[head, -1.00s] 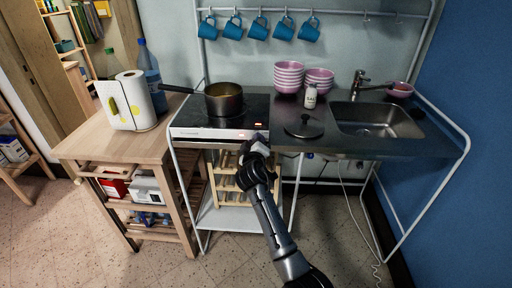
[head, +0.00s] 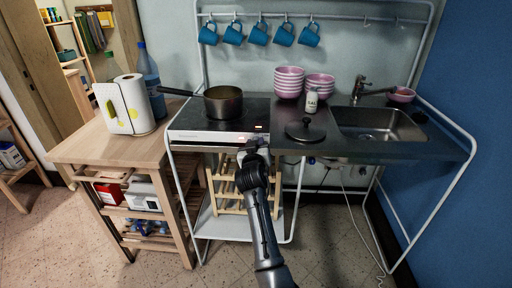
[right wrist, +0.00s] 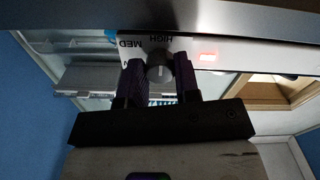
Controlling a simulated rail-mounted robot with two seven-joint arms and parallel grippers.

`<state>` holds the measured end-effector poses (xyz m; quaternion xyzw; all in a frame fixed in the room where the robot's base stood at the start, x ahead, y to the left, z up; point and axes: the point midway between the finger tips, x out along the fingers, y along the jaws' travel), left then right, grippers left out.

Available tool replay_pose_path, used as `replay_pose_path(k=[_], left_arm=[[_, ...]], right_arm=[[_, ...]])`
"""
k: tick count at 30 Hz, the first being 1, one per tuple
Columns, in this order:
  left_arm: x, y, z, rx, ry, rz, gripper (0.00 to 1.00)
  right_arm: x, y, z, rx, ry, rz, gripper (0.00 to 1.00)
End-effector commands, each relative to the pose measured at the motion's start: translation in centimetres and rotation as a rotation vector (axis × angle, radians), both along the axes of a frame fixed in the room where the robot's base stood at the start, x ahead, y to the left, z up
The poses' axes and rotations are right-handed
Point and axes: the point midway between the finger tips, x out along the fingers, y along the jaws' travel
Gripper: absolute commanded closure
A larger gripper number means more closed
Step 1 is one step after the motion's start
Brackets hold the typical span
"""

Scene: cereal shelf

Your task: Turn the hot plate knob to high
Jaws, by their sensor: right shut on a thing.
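The hot plate (head: 190,136) is a dark cooktop with a white front panel, set in the counter's left part. In the right wrist view its white panel (right wrist: 262,56) bears the words HIGH and MED and a lit red display. A small round grey knob (right wrist: 158,71) sits below these words. My right gripper (right wrist: 159,64) is shut on the knob, with one dark finger on each side. The knob's pointer is too dark to read. In the head view my right gripper (head: 254,148) is at the panel's right end and hides the knob. My left gripper is not in view.
A pot (head: 223,103) stands on the hot plate, its handle reaching left. A black lid (head: 305,132), a salt shaker (head: 312,100) and pink bowls (head: 289,82) stand to the right, before the sink (head: 378,124). A wooden cart (head: 100,148) is at left.

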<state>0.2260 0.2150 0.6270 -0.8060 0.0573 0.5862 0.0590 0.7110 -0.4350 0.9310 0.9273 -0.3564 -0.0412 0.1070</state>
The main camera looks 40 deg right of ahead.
Motion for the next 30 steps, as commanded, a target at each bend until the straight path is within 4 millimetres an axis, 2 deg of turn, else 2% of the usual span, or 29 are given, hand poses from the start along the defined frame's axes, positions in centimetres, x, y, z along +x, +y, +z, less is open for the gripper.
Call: replay_pose_path(k=[16,17,18,24,30], left_arm=[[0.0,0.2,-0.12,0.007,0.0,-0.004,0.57],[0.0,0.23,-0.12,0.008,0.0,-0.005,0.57],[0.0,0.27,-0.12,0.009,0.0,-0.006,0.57],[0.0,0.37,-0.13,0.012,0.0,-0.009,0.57],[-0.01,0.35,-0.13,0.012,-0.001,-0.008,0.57]], right_arm=[[0.0,0.0,0.07,0.016,-0.015,0.0,0.94],[0.0,0.0,0.07,0.016,-0.015,0.0,0.68],[0.0,0.0,0.07,0.016,-0.015,0.0,0.64],[0.0,0.0,0.04,0.015,-0.015,0.0,0.45],[0.0,0.0,0.03,0.015,-0.013,0.0,0.44]])
